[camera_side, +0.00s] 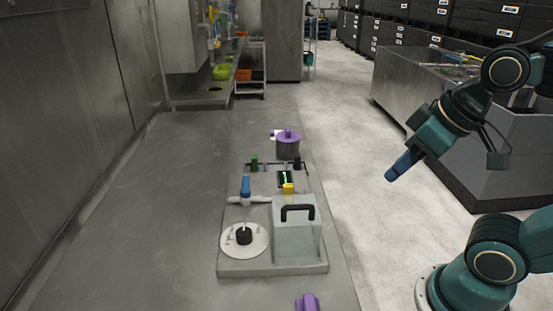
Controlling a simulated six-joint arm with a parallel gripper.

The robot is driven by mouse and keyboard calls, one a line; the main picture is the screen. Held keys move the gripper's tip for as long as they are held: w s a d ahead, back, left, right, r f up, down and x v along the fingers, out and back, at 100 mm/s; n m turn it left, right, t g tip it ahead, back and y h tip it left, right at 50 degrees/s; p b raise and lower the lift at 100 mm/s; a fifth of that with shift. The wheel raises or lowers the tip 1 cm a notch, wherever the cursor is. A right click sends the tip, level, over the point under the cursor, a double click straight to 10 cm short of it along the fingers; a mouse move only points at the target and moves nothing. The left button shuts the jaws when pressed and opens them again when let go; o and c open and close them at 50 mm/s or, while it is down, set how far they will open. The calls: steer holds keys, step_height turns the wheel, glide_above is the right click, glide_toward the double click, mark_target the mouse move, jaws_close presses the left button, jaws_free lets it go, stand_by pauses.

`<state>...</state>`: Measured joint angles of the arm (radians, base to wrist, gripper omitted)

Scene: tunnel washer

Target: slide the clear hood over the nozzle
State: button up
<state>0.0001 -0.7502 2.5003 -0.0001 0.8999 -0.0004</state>
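The clear hood (297,236), a see-through box with a black handle on top, stands on the right part of a grey base plate (262,268). To its left, a black nozzle (244,236) sticks up from a round white disc (229,240) and is uncovered. The hood stands beside the nozzle, apart from it. My gripper (402,166) is in the air at the right, well above and away from the hood. Its blue fingers point down and left and look like one block from this side, so I cannot tell their opening. It touches nothing.
Behind the hood are a blue-handled valve (246,187) on a white pipe, a yellow piece (288,188) and a green post (254,162). A purple-lidded pot (288,145) stands farther back. A purple object (307,303) lies at the front. The bench left of the plate is clear.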

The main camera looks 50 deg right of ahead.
stand_by(0.4)
steer(key=c, duration=0.6)
steer(key=shift+w+a+r+n, duration=0.1)
steer(key=shift+w+a+n, duration=0.1)
steer(key=shift+n, duration=0.1)
jaws_close()
steer(key=w+a+n+g+y, duration=0.1)
steer(key=w+a+n+g, duration=0.3)
steer(key=n, duration=0.9)
steer(key=w+a+r+n+g+y, duration=0.1)
steer(key=w+a+n+g, duration=0.3)
steer(key=n, duration=0.9)
steer(key=w+a, duration=0.3)
steer(key=a, duration=0.1)
steer(key=shift+a+r+n+y, duration=0.15)
steer(key=shift+a+n+y, duration=0.15)
steer(key=shift+a, duration=0.1)
